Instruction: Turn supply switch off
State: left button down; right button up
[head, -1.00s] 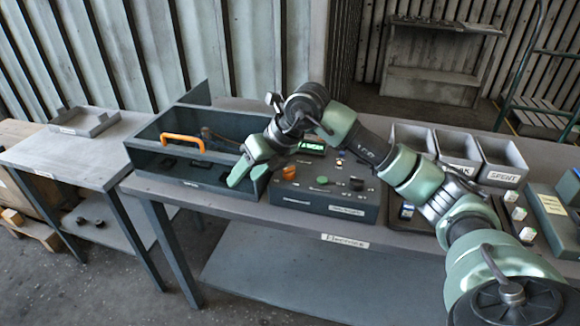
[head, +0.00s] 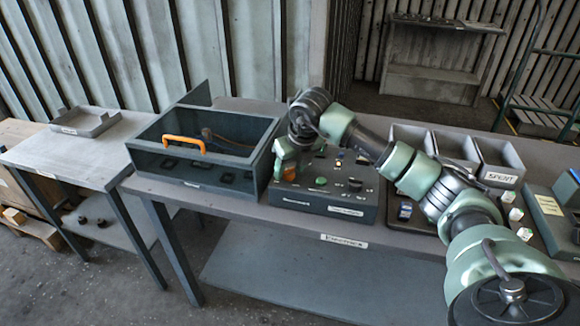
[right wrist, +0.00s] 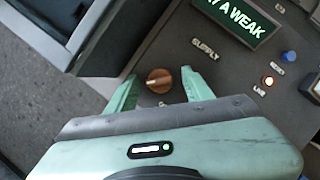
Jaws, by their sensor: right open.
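The supply switch is an orange-brown rotary knob (right wrist: 158,80) beside the printed word SUPPLY in the right wrist view. It also shows as an orange knob (head: 290,174) at the left end of the dark control box (head: 325,210) in the head view. Its pale pointer line points left in the wrist view. My right gripper (right wrist: 159,78) is open, with one green finger on each side of the knob. Contact and exact height are not clear. In the head view the right gripper (head: 283,168) points down at the box. My left gripper is not in view.
An open dark bin with an orange handle (head: 184,141) stands left of the box. Grey trays (head: 500,155) stand at the right.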

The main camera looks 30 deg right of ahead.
grip_shut()
jog(key=shift+n, duration=0.3)
jog(key=shift+d+n+y+b, duration=0.1)
jog(key=shift+n+y+b, duration=0.4)
jog(key=shift+n+b, duration=0.3)
jog(key=n+y, duration=0.1)
jog(key=n, duration=0.2)
jog(key=shift+d+n, duration=0.1)
jog(key=shift+n, duration=0.3)
jog(key=n+g+y, duration=0.1)
jog(key=n, duration=0.2)
jog(key=n+g+y, duration=0.1)
jog(key=n, duration=0.2)
jog(key=shift+w+r, duration=0.1)
jog(key=shift+w, duration=0.1)
jog(key=n+g, duration=0.1)
jog(key=n, duration=0.2)
jog(key=n+g+y, duration=0.1)
jog(key=n, duration=0.1)
jog(key=shift+w+d+n+b, duration=0.1)
jog(key=shift+n+b, duration=0.2)
jog(key=shift+n, duration=0.1)
